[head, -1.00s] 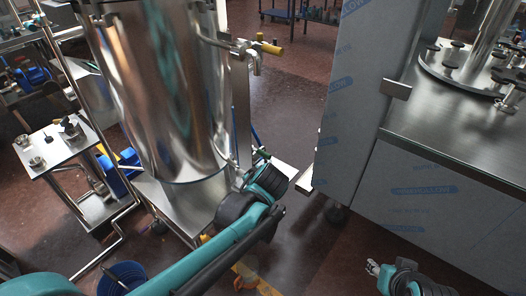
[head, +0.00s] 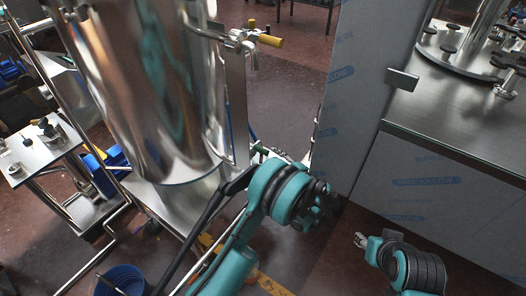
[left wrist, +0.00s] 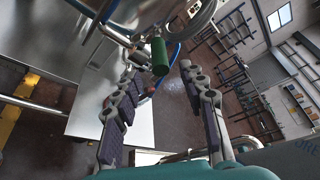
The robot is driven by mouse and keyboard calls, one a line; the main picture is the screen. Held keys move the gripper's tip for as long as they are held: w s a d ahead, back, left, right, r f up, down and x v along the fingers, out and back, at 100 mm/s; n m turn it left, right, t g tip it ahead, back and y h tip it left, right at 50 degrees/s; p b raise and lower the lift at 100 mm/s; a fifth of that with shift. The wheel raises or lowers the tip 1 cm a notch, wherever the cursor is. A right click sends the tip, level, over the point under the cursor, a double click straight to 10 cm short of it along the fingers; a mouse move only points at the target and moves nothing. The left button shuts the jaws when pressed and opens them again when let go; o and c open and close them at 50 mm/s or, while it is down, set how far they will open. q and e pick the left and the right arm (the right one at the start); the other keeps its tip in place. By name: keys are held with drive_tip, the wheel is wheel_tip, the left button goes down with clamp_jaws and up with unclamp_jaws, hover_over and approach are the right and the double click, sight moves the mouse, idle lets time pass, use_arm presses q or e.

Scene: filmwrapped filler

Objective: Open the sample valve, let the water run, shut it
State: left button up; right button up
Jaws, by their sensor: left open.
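A valve with a yellow handle (head: 270,40) and a spout sits on the right side of the shiny steel tank (head: 150,90). A small green handle (head: 260,149) shows lower by the tank's base. In the left wrist view a green handle (left wrist: 159,55) stands just past my fingertips, apart from them. My left gripper (head: 325,199) is to the right of the tank's base, partly hidden by its own wrist. Its two fingers (left wrist: 160,78) are spread and empty in the left wrist view. My right gripper (head: 361,240) is low in front of the film-covered cabinet; its jaws are too small to judge.
The film-wrapped cabinet (head: 365,120) stands close on the right. A steel cart (head: 35,155) is on the left. A blue bucket (head: 122,278) stands on the floor at the front. Open floor lies between tank and cabinet.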

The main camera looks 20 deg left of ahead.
sight(265, 153)
use_arm(q)
drive_tip(key=b+x, duration=0.1)
drive_tip(key=x, duration=0.4)
drive_tip(key=shift+w+a+f+b, duration=0.1)
drive_tip(key=shift+a+f+b, duration=0.15)
drive_tip(key=shift+b, duration=0.1)
drive_tip(key=shift+w+a, duration=0.3)
drive_tip(key=shift+w, duration=0.05)
clamp_jaws()
